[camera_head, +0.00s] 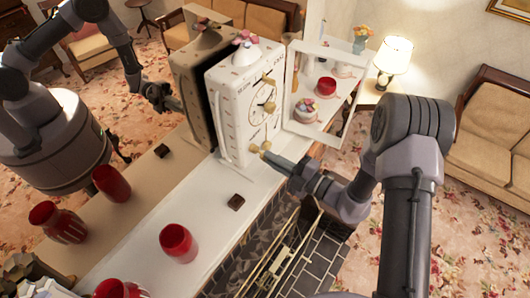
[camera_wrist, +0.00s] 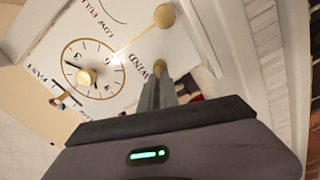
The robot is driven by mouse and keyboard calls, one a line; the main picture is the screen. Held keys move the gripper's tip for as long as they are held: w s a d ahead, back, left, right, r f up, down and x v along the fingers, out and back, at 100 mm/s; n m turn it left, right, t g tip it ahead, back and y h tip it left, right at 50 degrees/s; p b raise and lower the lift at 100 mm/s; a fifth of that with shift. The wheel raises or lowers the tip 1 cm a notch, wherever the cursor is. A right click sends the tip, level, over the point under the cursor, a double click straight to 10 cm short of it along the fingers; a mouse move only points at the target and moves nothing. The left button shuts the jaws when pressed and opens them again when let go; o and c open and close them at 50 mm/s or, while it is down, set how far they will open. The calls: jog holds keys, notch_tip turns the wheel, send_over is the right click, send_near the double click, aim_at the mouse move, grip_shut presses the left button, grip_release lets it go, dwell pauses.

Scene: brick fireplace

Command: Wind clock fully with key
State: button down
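The white clock (camera_head: 233,120) stands upright on the mantel with its glazed door (camera_head: 350,105) swung open to the right. In the wrist view its face (camera_wrist: 92,68) shows dark hands and a gold hub. The words LOW, FULL and WIND are printed beside the face, and a gold pointer (camera_wrist: 140,36) with a round end lies across the panel. My gripper (camera_head: 267,154) is at the lower front of the clock. Its fingers (camera_wrist: 158,88) are close together on a small gold piece, apparently the key (camera_wrist: 160,67), beside WIND. The key's shaft and any socket are hidden.
The white mantel (camera_head: 150,220) holds a red vase (camera_head: 178,243), another red vase (camera_head: 120,290) and a small dark block (camera_head: 236,202). A mirror behind repeats the clock, vases and my arm. A brass fireplace screen (camera_head: 270,262) stands below. A lamp (camera_head: 394,58) is behind right.

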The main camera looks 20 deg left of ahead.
jog(key=shift+r, duration=0.1)
jog(key=shift+r+m+p, duration=0.15)
jog(key=shift+m+p, duration=0.65)
jog(key=shift+p, duration=0.05)
jog(key=shift+w+m+p, duration=0.1)
jog(key=shift+m+p, duration=0.5)
jog(key=shift+m, duration=0.8)
jog(key=shift+m+p, duration=0.9)
jog(key=shift+m, duration=0.3)
jog(key=shift+a+m, duration=0.1)
jog(key=shift+m, duration=1)
